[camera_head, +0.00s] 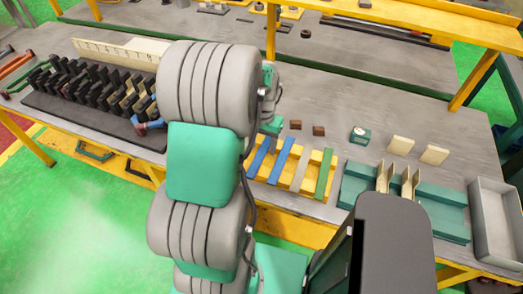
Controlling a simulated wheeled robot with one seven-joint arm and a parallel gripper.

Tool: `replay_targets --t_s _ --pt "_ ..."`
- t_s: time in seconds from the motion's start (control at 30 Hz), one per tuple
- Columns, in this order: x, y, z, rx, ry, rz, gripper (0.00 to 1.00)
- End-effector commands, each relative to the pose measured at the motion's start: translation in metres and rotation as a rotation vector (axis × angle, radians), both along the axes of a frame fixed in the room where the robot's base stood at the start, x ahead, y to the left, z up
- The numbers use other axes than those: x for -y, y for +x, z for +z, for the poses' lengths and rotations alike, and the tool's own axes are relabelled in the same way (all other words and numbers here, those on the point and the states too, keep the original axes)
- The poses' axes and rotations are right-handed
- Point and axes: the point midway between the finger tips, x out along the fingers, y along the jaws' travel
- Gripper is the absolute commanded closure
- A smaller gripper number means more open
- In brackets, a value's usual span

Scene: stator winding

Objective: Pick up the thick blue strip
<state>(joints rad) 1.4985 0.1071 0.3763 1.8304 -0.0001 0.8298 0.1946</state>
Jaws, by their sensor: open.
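Two blue strips lie side by side on the yellow rack at the front edge of the table. The right blue strip (281,161) shows more fully. I cannot tell which of the two is thicker. A tan strip (301,168) and a green strip (324,174) lie to their right on the same rack (312,158). My grey and green arm stands in front, left of the strips. My gripper's fingertips are hidden behind the arm.
A black base with several dark upright pieces (88,85) is at left. Two brown blocks (318,131), a small green box (360,135) and cream blocks (402,145) lie behind the rack. A teal fixture (440,212) and grey tray (492,222) are at right.

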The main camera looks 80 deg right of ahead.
Motion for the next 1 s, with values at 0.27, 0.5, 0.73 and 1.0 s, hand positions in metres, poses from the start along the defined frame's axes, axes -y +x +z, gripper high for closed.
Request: replay_targets --t_s 0.27,0.5,0.73,1.0 --pt "0.0002 0.0005 -0.0108 0.000 -0.002 0.001 0.47" --pt "0.0002 0.0006 -0.0105 0.000 -0.002 0.002 0.65" --pt "0.0002 0.0006 -0.0103 0.000 -0.002 0.002 0.84" --pt "0.0003 0.0006 -0.0102 0.000 -0.002 0.002 1.00"
